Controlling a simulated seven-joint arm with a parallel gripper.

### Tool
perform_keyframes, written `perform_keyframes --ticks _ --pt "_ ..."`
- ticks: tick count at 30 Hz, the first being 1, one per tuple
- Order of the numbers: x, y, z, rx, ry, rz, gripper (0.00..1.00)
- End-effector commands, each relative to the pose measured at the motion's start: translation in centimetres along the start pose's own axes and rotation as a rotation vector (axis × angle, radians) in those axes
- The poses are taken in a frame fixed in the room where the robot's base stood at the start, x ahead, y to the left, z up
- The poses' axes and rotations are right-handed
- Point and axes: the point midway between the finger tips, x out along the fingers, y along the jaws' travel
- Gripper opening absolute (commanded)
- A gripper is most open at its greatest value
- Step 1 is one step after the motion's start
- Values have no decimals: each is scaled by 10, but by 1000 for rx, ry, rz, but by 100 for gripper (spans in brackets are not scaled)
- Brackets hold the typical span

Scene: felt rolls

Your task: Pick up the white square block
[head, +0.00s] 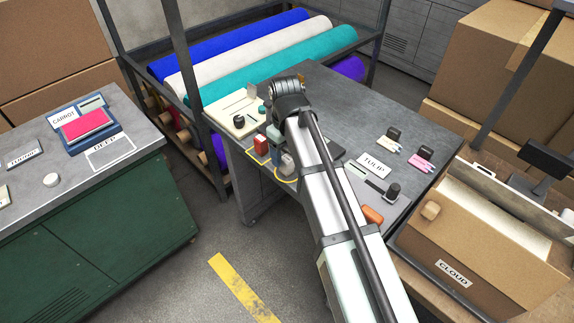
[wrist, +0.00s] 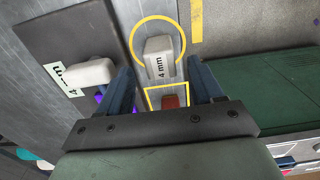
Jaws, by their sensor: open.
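Two off-white blocks show in the wrist view. One pale block (wrist: 159,47) stands inside a yellow ring outline and bears a "4 mm" label. The other pale block (wrist: 88,76) is at the left, on the edge of a dark mat, beside another "4 mm" label. I cannot tell for sure which is the square one. My gripper (wrist: 160,76) is open, with one finger on each side of the space just below the ringed block in the picture. Nothing is clearly held. In the head view my arm hides much of this area.
A red block (wrist: 172,101) sits in a yellow square outline close to the fingers; it also shows in the head view (head: 261,144). Felt rolls (head: 250,55) lie on a rack behind.

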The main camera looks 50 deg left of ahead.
Motion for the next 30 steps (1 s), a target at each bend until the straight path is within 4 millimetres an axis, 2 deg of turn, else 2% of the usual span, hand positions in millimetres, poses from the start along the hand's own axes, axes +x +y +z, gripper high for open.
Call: perform_keyframes --ticks 5,14,22,30 --pt "13 -1 2 0 -2 -1 66" --pt "47 -2 2 0 -1 0 66" --pt "50 -1 2 0 0 0 66" --pt "50 -2 2 0 0 0 41"
